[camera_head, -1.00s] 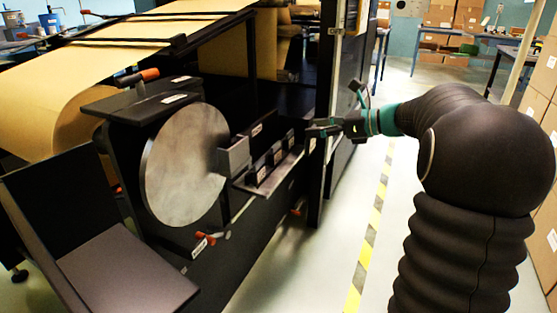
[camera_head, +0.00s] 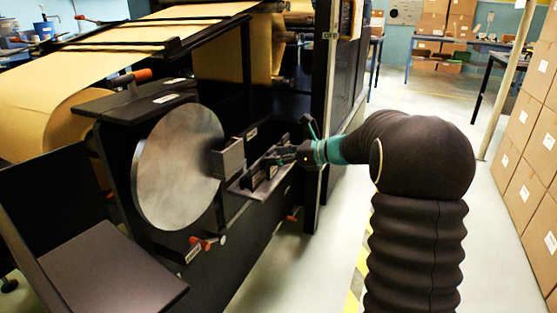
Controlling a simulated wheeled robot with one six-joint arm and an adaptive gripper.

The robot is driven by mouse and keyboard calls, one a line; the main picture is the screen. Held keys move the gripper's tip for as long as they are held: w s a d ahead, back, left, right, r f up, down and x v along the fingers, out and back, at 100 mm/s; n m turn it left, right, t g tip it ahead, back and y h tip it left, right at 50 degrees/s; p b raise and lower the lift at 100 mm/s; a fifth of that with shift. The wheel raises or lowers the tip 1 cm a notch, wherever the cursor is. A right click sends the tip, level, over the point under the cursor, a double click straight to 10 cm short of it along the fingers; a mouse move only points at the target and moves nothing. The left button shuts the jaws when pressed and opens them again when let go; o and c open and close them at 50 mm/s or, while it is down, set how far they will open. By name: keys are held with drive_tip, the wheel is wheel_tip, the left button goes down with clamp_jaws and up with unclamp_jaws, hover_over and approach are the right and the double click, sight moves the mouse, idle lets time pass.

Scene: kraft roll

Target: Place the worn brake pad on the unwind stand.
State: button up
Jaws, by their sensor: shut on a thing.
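My gripper (camera_head: 283,157) is shut on a small dark piece that I take to be the worn brake pad (camera_head: 272,161). The fingers hide much of it, and its face cannot be made out. It is over the right part of a small shelf (camera_head: 238,187) on the side of the black unwind stand (camera_head: 262,222). Whether it touches the shelf I cannot tell. Small dark labelled blocks (camera_head: 253,181) stand on this shelf. The large grey brake disc (camera_head: 180,168) is left of it, with a grey block (camera_head: 229,158) at its right edge.
A brown paper web (camera_head: 110,50) runs over rollers above the stand. An orange-handled lever (camera_head: 135,77) and another orange handle (camera_head: 201,243) stick out. A black post (camera_head: 322,90) stands close behind my gripper. Cardboard boxes (camera_head: 530,180) line the right; the floor between is clear.

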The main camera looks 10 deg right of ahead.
drive_tip(key=shift+f, duration=0.25)
drive_tip(key=shift+f, duration=0.15)
drive_tip(key=o, duration=1.2)
